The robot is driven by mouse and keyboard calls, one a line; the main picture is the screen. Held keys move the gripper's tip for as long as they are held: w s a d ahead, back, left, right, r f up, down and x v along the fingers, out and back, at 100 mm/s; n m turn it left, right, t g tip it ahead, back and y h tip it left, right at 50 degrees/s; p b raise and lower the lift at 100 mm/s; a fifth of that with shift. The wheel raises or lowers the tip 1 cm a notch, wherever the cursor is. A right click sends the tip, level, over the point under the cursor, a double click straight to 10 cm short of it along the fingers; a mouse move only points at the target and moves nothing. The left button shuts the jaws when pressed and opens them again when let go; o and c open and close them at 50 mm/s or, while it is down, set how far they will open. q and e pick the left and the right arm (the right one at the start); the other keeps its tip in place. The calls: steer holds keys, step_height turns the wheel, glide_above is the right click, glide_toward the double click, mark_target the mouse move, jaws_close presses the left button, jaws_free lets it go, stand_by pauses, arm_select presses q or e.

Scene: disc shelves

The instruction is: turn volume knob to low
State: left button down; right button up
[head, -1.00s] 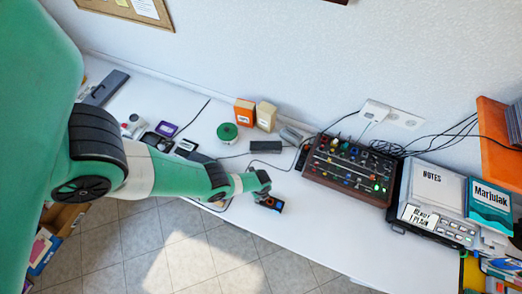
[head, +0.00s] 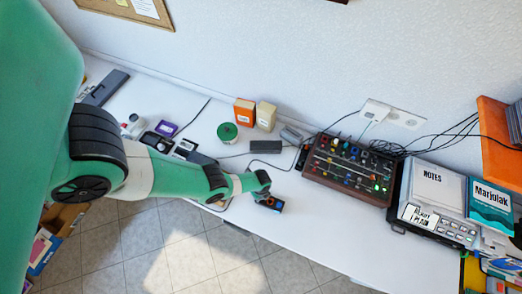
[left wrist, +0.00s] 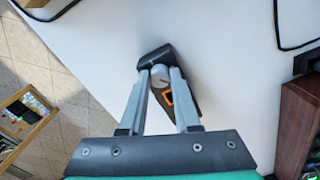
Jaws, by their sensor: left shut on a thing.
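A small dark device with an orange-edged face (head: 271,204) sits at the front edge of the white table. In the left wrist view the same dark device (left wrist: 189,103) has a round silver knob (left wrist: 160,75) on it. My left gripper (head: 263,192) reaches down onto the device. In the left wrist view my left gripper (left wrist: 158,73) has its two grey fingers on either side of the knob and is shut on it. Any marks on the knob are too small to read. My right gripper is in neither view.
A mixer-like panel (head: 348,167) with many coloured knobs stands to the right. Beyond it is a printer-like unit (head: 436,222). A green tin (head: 227,132) and a black block (head: 266,147) lie behind. Black cables cross the table. The table right of the device is clear.

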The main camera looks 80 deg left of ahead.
arm_select(q)
steer(key=n, duration=0.7)
steer(key=shift+b, duration=0.35)
steer(key=n, duration=0.7)
steer(key=shift+n, duration=0.3)
steer(key=n, duration=0.3)
steer(key=shift+n+b, duration=0.3)
steer(key=n, duration=0.3)
steer(key=shift+n, duration=0.4)
steer(key=n, duration=0.3)
steer(key=shift+n, duration=2.2)
